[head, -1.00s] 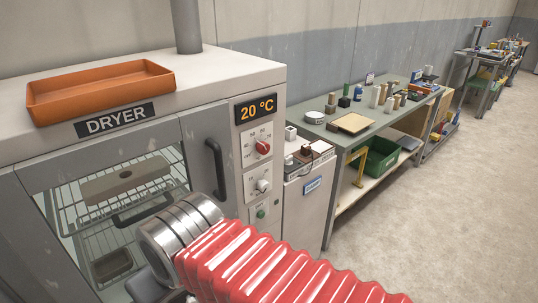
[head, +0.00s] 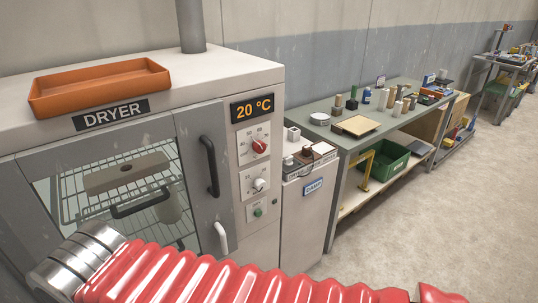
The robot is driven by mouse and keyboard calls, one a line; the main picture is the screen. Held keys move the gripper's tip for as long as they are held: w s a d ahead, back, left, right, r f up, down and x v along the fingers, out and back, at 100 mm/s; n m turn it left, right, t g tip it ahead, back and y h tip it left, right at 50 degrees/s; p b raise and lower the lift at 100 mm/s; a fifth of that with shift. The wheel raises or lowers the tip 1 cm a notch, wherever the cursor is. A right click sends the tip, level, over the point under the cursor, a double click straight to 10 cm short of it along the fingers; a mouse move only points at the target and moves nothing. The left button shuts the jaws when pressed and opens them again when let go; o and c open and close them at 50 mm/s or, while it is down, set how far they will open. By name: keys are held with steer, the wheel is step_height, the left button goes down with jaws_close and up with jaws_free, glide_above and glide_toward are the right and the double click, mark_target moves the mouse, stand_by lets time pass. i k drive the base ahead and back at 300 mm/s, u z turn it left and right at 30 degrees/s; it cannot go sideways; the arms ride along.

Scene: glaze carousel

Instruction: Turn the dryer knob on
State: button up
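The dryer (head: 255,85) fills the left of the head view, with a display (head: 252,107) reading 20 °C. Below the display, its control panel has a red knob (head: 260,146) on a numbered dial, a pale knob (head: 260,184) on a second dial, and a small green round control (head: 258,212) at the bottom. The knobs' exact pointer settings are too small to read. My red-sleeved arm crosses the bottom of the view, below and in front of the panel, with metal rings at its left end. My gripper's fingers do not show. No part of my arm covers the knobs.
The dryer door is shut, with a dark handle (head: 210,166) left of the panel and a pale curved piece (head: 222,238) lower down. An orange tray (head: 100,88) sits on top. A workbench (head: 400,100) with small items stands right; the floor (head: 400,230) beyond is clear.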

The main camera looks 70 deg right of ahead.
mark_target(287, 160)
steer(key=u, duration=1.1)
steer(key=k, duration=2.1)
steer(key=z, duration=1.5)
